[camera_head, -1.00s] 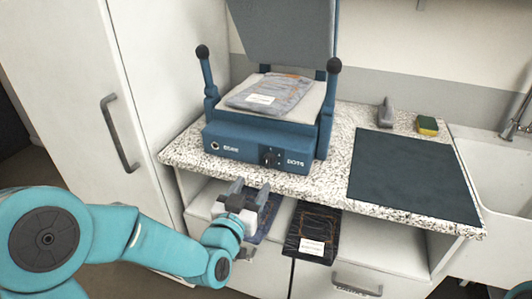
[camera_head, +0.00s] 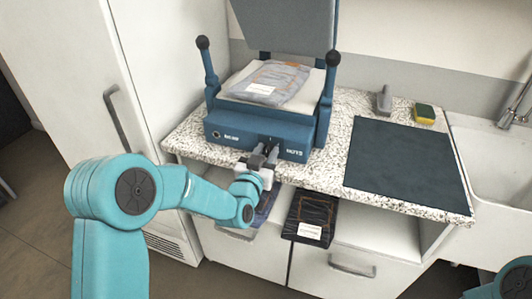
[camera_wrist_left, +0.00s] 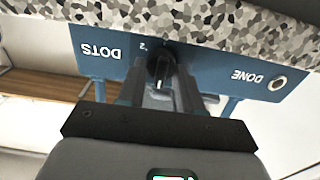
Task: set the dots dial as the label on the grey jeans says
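The dots dial, a black knob (camera_wrist_left: 160,68) with a white mark, sits on the blue front panel of the press (camera_head: 226,134) beside the word DOTS. My left gripper (camera_head: 267,153) is at the panel, in front of the dial. In the left wrist view its two fingers (camera_wrist_left: 161,92) stand on either side of the knob, apart, with the knob between their tips; firm contact is not visible. A small "2" shows near the knob. The folded grey jeans (camera_head: 290,80) lie on the press bed, with a white label (camera_head: 260,88) too small to read. My right gripper is out of view.
The press lid (camera_head: 285,25) stands raised between two black-knobbed posts. A DONE button (camera_wrist_left: 277,84) is at the panel's other end. Black jeans (camera_head: 312,210) and blue jeans (camera_head: 264,207) lie below the counter edge. A dark mat (camera_head: 405,160), sponge (camera_head: 424,112) and sink (camera_head: 490,165) are right.

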